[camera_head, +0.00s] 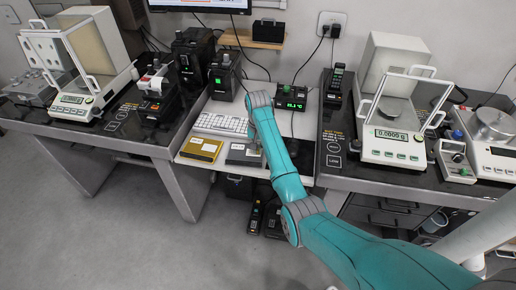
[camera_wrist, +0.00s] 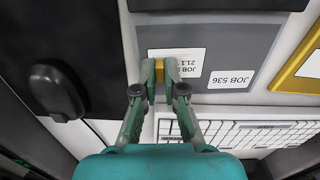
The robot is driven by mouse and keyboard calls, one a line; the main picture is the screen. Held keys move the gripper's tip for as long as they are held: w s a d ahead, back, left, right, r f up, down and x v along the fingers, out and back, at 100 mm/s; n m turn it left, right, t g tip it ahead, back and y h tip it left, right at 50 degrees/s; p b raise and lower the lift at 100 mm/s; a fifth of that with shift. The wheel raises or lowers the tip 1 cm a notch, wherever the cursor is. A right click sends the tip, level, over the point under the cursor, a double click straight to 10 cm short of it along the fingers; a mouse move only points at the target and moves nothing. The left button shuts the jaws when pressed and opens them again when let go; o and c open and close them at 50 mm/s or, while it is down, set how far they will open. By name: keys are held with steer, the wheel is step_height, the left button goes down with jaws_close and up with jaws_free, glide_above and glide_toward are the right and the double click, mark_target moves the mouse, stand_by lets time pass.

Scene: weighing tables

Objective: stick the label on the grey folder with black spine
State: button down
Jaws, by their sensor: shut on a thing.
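The grey folder (camera_wrist: 225,40) with a black spine (camera_wrist: 215,4) lies flat below my gripper in the wrist view. In the head view the grey folder (camera_head: 240,155) is partly covered by my arm. My gripper (camera_wrist: 159,72) is shut on a small yellow piece at the label's left end. The fingers hide part of the label. I cannot tell whether the label touches the folder. A plain "JOB 536" marking (camera_wrist: 231,79) shows beside it on the folder.
A yellow folder (camera_head: 201,149) lies left of the grey one, with a white keyboard (camera_head: 220,123) behind. Balances stand on the left table (camera_head: 85,105) and right table (camera_head: 390,140).

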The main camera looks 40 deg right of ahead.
steer(key=shift+f, duration=0.1)
steer(key=c, duration=1.2)
jaws_free()
step_height(320, 180, up, 8)
steer(key=shift+f, duration=0.2)
